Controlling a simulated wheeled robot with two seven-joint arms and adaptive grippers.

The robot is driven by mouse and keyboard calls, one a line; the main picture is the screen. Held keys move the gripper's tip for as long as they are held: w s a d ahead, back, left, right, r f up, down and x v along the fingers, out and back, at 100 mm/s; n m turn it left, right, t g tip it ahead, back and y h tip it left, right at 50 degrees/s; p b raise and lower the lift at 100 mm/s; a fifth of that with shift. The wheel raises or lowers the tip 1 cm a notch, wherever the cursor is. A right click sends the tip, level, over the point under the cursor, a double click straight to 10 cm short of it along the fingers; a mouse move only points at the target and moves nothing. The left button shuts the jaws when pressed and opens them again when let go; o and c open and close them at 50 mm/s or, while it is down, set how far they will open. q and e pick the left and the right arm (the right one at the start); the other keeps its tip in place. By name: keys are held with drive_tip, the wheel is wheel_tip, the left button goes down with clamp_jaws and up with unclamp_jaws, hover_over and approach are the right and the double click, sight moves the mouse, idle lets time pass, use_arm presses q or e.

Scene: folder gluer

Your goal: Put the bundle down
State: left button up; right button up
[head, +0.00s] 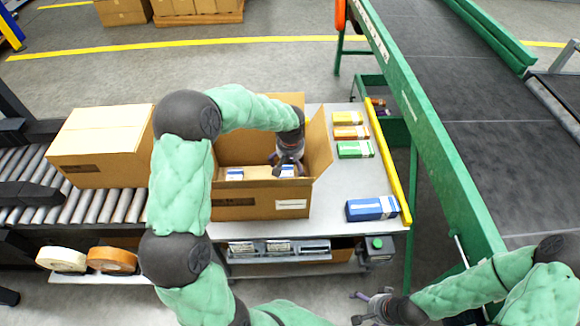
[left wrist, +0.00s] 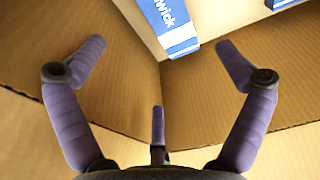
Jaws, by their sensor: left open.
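My left gripper (head: 287,166) reaches down inside the open cardboard box (head: 250,206) on the table. In the left wrist view its fingers (left wrist: 158,70) are spread wide with nothing between them. A blue and white bundle (left wrist: 172,25) lies in the box just beyond the fingertips, apart from them. A second blue piece (left wrist: 283,3) shows at the top edge of that view. In the head view, blue and white tops show in the box at the left (head: 235,174) and beside the gripper. My right gripper (head: 358,307) is open and empty in front of the table.
Yellow (head: 349,118), orange (head: 351,132), green (head: 355,149) and blue (head: 371,208) packs lie on the table (head: 335,190) right of the box. A closed carton (head: 98,145) stands on the rollers at left. A green-framed conveyor (head: 440,130) runs along the right.

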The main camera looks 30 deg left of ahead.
use_arm(q)
drive_tip(key=shift+s+d+r+p, duration=0.15)
drive_tip(key=shift+r+p, duration=0.2)
drive_tip(key=shift+r, duration=0.8)
drive_tip(key=shift+s+d+r+p, duration=0.15)
drive_tip(key=shift+r+p, duration=0.15)
drive_tip(key=shift+r, duration=0.85)
